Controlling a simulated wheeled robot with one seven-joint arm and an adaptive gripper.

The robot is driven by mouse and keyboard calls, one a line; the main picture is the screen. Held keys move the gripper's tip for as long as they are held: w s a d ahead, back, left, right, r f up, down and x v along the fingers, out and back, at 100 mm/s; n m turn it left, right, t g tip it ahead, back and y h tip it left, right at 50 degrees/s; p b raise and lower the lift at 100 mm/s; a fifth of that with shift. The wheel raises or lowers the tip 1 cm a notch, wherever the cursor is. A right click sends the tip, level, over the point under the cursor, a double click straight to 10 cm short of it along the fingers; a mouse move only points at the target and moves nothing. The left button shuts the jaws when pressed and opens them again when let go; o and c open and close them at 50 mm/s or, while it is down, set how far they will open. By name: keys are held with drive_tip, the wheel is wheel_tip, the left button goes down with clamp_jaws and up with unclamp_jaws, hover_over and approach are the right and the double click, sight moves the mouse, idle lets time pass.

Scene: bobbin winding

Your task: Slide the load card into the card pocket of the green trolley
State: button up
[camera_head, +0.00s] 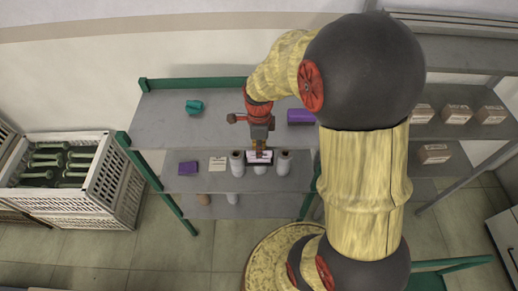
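The green-framed trolley (140,120) has grey shelves and stands against the wall. My gripper (260,150) points down over its middle shelf, among the upright bobbins. Right at the fingertips is a small pale card-like piece (266,158) with a dark border. I cannot tell whether this is the load card, the card pocket, or one in the other, nor whether the fingers grip it. A cream card (217,163) with dark marks is on the same shelf, left of the bobbins. The fingers are too small to tell open from shut.
Pale bobbins (237,163) (284,163) stand on both sides of my gripper. Purple pieces (187,168) (300,116) and a teal piece (194,107) lie on the shelves. A white crate (110,180) stands left; a rack with boxes (457,114) is right.

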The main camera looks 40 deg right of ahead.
clamp_jaws()
wheel_tip(320, 180, up, 8)
drive_tip(key=p, duration=0.5)
drive_tip(key=shift+f, duration=0.2)
drive_tip(key=shift+f, duration=0.15)
